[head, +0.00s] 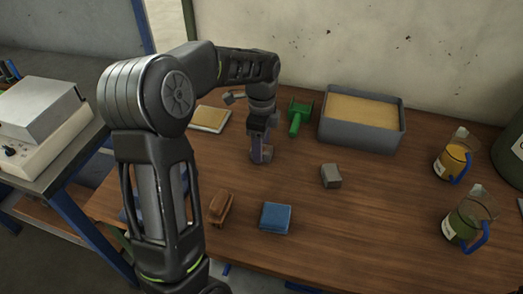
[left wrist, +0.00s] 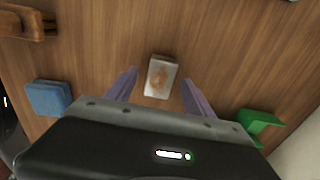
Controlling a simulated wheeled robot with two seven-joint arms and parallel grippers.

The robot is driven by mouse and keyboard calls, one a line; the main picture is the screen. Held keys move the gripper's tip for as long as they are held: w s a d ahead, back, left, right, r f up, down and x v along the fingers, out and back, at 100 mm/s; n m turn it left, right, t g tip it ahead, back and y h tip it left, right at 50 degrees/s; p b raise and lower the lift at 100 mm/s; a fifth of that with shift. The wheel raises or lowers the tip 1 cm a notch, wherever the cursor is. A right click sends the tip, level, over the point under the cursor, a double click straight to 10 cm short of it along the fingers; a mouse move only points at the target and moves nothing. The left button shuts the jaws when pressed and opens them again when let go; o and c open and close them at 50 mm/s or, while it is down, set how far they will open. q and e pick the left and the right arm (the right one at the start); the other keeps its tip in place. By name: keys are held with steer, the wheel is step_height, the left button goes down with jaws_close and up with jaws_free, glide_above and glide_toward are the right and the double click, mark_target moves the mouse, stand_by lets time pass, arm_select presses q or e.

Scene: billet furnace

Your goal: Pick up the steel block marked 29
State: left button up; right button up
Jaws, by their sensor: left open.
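My left gripper (head: 258,148) points down over the middle of the table, its jaws open. In the left wrist view a small grey steel block (left wrist: 161,77) with a rusty orange patch on top lies ahead, in the gap between the two purple fingers, not gripped. In the head view this block (head: 267,155) shows beside the fingers, partly hidden by them. A second grey block (head: 331,176) sits apart to the right. No number can be read on either block. My right gripper is not in view.
A green scoop-like tool (head: 297,119) and a grey sand-coloured bin (head: 362,144) stand behind. A brown brush (head: 220,208) and blue pad (head: 276,217) lie in front. Two jugs (head: 455,160) (head: 467,222) stand right. A shallow tray (head: 210,118) lies back left.

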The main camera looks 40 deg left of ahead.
arm_select(q)
steer(key=shift+f, duration=0.25)
stand_by(0.4)
jaws_close()
stand_by(0.5)
steer(key=shift+r, duration=0.1)
stand_by(0.7)
